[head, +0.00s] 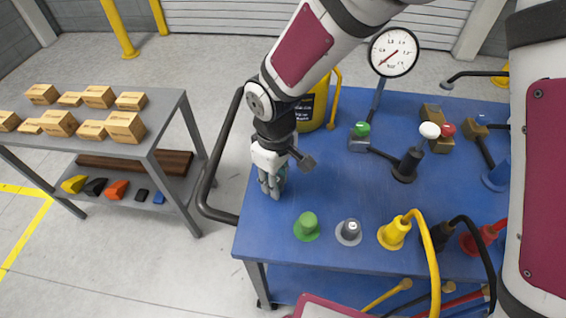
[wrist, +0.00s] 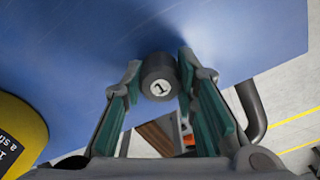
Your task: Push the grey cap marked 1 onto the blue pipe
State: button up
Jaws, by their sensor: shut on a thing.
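My gripper (head: 271,186) is at the left edge area of the blue table, pointing down. In the wrist view (wrist: 160,75) its fingers are shut on the dark grey cap marked 1 (wrist: 157,72), with the number facing the camera. In the head view the cap is hidden by the fingers.
On the blue table (head: 330,180) stand a green stub (head: 307,227), a grey stub (head: 349,232), a yellow fitting with a hose (head: 394,235), a red fitting (head: 477,240), a black lever base (head: 407,166) and a gauge (head: 393,52). A yellow container (head: 315,105) is behind my gripper. A shelf with boxes (head: 98,97) is left.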

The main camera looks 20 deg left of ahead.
aim_at(280, 178)
jog(key=shift+f, duration=0.5)
jog(key=shift+f, duration=0.15)
jog(key=o, duration=0.7)
jog(key=shift+f, duration=0.1)
jog(key=shift+o, duration=0.2)
notch_tip(280, 178, up, 14)
jog(key=shift+w+d+b, duration=0.3)
